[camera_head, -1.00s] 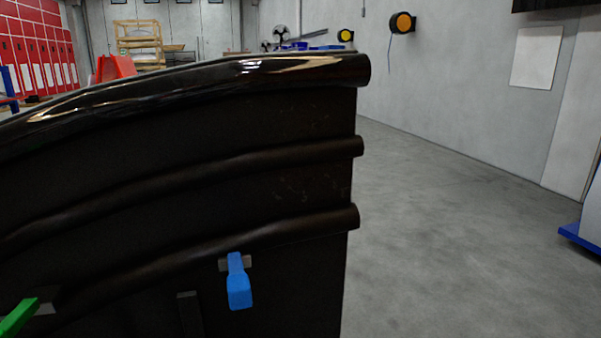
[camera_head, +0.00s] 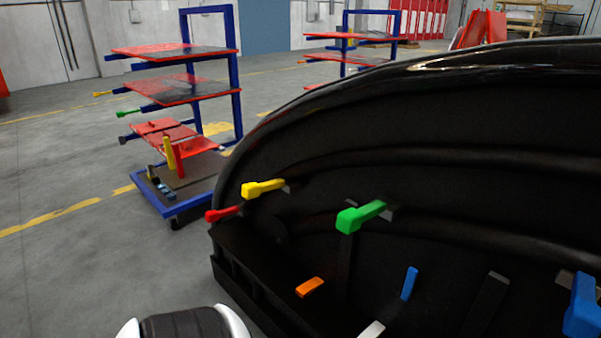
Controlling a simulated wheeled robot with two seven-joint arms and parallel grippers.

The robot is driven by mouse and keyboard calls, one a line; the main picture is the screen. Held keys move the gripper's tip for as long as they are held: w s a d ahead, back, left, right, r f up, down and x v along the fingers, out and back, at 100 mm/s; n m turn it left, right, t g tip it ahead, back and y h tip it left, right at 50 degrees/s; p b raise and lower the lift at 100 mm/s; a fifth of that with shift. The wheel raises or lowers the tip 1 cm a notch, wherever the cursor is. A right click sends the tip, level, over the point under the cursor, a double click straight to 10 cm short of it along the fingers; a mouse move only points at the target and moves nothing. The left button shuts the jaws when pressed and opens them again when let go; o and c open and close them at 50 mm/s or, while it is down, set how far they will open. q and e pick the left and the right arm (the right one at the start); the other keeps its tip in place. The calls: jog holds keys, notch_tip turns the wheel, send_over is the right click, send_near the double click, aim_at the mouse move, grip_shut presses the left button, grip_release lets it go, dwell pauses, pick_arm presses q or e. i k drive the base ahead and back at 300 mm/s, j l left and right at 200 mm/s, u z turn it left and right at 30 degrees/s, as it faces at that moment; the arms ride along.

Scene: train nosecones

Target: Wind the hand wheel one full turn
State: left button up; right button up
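I see no hand wheel in this view. A large black nosecone shell (camera_head: 450,130) fills the right half, with curved ribs inside. Coloured handles stick out from it: a yellow handle (camera_head: 263,188), a red handle (camera_head: 223,214), a green handle (camera_head: 361,217), an orange handle (camera_head: 310,287), a thin blue handle (camera_head: 409,283) and a larger blue handle (camera_head: 583,308) at the right edge. A white piece (camera_head: 372,330) is cut off by the bottom edge. Neither gripper shows. A rounded black and white part at the bottom looks like part of my own body.
A blue-framed cart with red shelves (camera_head: 175,92) stands left of the shell, with coloured handles on its side. A second similar cart (camera_head: 350,58) stands farther back. Grey floor (camera_head: 65,260) with yellow lines is open at the left. Red panels (camera_head: 483,30) stand behind the shell.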

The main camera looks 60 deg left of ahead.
aim_at(280, 229)
jog(key=u, duration=2.1)
